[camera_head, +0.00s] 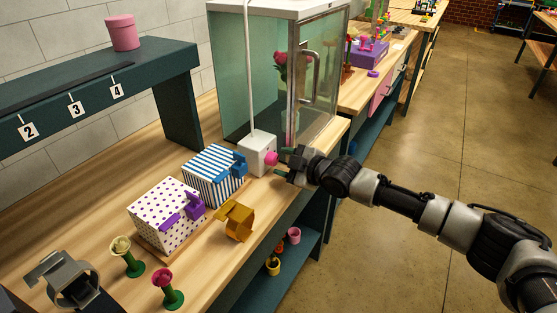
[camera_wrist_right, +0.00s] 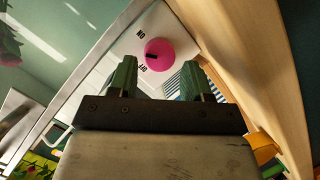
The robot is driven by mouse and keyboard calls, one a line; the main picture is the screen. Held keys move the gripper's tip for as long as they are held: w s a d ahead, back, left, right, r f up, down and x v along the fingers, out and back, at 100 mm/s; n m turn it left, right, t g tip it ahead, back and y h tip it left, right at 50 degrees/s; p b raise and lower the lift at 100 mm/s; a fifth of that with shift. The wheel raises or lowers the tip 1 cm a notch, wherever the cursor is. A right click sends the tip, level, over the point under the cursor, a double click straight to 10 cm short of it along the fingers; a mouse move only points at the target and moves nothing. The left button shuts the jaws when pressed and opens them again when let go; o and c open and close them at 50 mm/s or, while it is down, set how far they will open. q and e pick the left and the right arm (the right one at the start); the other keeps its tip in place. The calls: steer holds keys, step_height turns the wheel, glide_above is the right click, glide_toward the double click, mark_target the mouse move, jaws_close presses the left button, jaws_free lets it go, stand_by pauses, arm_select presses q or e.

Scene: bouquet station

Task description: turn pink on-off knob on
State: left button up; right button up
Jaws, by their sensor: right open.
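The pink knob (camera_head: 271,158) is on the front of a small white box (camera_head: 257,143), by the corner of a glass cabinet. In the right wrist view, the knob (camera_wrist_right: 159,54) is round with a dark mark, between the printed words ON and OFF on the white panel (camera_wrist_right: 184,44). The mark looks nearer to OFF, but I cannot be sure. My right gripper (camera_head: 284,163) is open in front of the knob. Its two green fingertips (camera_wrist_right: 160,75) point at the knob, one to each side, and appear short of it.
The glass cabinet (camera_head: 240,75) with a red flower inside stands behind the knob.

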arm_select(q)
steer(key=shift+f, duration=0.1)
arm_select(e)
steer(key=shift+x, duration=1.35)
steer(key=shift+c, duration=0.5)
